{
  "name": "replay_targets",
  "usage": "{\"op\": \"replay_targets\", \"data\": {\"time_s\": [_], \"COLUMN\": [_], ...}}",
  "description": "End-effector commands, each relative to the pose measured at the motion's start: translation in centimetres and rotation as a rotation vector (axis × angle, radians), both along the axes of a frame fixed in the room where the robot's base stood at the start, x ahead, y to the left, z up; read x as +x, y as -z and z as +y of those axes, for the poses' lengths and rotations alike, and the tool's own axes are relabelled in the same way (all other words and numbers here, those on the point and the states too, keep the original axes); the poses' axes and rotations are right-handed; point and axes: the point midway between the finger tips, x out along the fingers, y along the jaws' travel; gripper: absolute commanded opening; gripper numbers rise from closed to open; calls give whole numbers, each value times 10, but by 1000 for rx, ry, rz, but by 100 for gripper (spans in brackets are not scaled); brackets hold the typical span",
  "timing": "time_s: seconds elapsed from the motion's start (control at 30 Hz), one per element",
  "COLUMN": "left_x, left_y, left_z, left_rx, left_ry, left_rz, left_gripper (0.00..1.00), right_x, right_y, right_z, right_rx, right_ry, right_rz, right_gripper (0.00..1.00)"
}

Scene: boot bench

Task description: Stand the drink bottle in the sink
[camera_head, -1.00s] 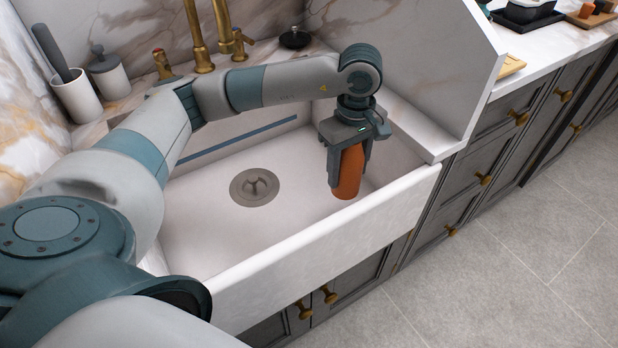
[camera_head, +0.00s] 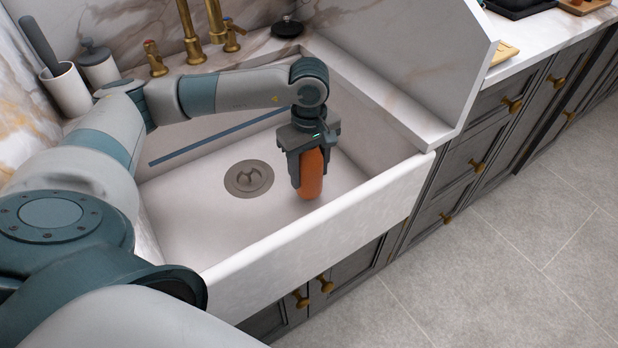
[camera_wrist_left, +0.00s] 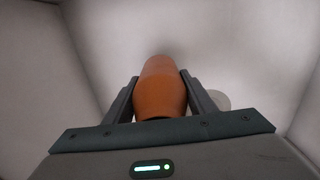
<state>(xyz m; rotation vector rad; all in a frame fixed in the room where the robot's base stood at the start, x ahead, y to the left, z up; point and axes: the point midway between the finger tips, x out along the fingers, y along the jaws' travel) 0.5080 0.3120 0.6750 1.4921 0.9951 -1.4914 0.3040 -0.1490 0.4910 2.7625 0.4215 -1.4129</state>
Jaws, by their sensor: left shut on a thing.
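The drink bottle (camera_head: 312,176) is orange and looks upright between the fingers of my left gripper (camera_head: 309,175), inside the white sink (camera_head: 204,220). My left gripper is shut on it from above. In the left wrist view the bottle (camera_wrist_left: 161,88) sits between the two dark fingers of the gripper (camera_wrist_left: 160,100), with pale sink walls around it. The bottle's lower end is close to the sink floor; I cannot tell whether it touches. The bottle's top is hidden by the gripper. My right gripper is not in view.
The round drain (camera_head: 249,179) lies left of the bottle and has bare sink floor around it. Brass taps (camera_head: 196,40) stand behind the sink. The sink's front wall (camera_head: 330,237) and a marble panel (camera_head: 415,60) at right stand near the arm.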

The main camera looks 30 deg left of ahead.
Motion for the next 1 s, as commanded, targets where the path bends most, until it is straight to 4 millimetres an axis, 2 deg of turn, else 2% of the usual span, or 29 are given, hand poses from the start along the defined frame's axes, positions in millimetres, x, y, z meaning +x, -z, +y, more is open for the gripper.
{"op": "replay_targets", "data": {"time_s": [0.1, 0.23, 0.73, 0.77, 0.8, 1.0], "left_x": [-1, -1, -1, -1, -1, -1], "left_y": [17, 28, 34, 33, 32, 32], "left_z": [0, 0, 0, 0, 0, 0], "left_rx": [1, 0, 0, 0, 0, 1], "left_ry": [0, -1, 0, 0, 0, 0], "left_rz": [5, 3, 1, 1, 1, 2], "left_gripper": [27, 27, 27, 58, 67, 69], "right_x": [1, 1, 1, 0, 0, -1], "right_y": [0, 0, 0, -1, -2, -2], "right_z": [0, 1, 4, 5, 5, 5], "right_rx": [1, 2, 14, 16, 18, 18], "right_ry": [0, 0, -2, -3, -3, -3], "right_rz": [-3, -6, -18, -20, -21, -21], "right_gripper": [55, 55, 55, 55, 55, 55]}}
